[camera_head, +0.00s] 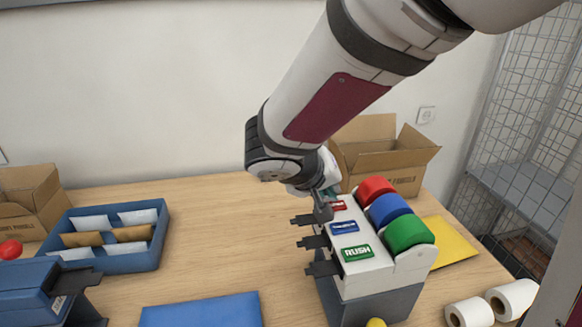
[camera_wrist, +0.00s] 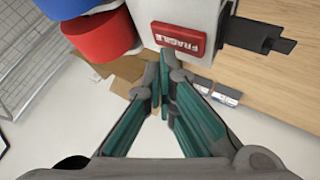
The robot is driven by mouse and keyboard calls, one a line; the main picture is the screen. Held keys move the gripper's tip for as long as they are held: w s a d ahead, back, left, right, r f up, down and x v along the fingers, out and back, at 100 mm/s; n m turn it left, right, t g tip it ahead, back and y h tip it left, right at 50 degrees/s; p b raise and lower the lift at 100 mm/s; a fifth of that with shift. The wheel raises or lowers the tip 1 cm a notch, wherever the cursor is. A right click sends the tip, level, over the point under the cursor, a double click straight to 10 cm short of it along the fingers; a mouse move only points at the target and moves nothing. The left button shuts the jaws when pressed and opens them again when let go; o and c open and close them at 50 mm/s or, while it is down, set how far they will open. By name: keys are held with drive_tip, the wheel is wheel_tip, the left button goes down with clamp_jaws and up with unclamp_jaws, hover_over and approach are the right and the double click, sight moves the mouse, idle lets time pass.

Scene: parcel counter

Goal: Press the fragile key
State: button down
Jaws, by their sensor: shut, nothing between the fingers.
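The label dispenser (camera_head: 370,270) stands on the counter with three labelled keys on its top. The red key marked FRAGILE (camera_wrist: 181,38) shows in the wrist view, and partly in the head view (camera_head: 339,205) at the far end of the row. The blue key (camera_head: 344,227) is in the middle and the green RUSH key (camera_head: 357,253) is nearest. My gripper (camera_wrist: 163,88) is shut and empty. In the wrist view its fingertips are just below the red key in the picture. In the head view the gripper (camera_head: 323,212) is beside the far end of the key row; contact cannot be told.
Red (camera_head: 375,190), blue (camera_head: 389,209) and green (camera_head: 408,233) rolls sit right of the keys. An open cardboard box (camera_head: 385,165) stands behind. A blue tray of envelopes (camera_head: 155,250), a blue mat (camera_head: 205,311) and white rolls (camera_head: 470,313) lie around. The counter's middle is clear.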

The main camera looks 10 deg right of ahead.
drive_tip(key=shift+f, duration=0.15)
idle(0.5)
drive_tip(key=shift+f+b, duration=0.3)
drive_tip(key=shift+b, duration=0.3)
drive_tip(key=shift+f, duration=0.1)
idle(0.3)
drive_tip(key=shift+r, duration=0.6)
drive_tip(key=shift+r+p, duration=1.45)
drive_tip(key=shift+r, duration=1.55)
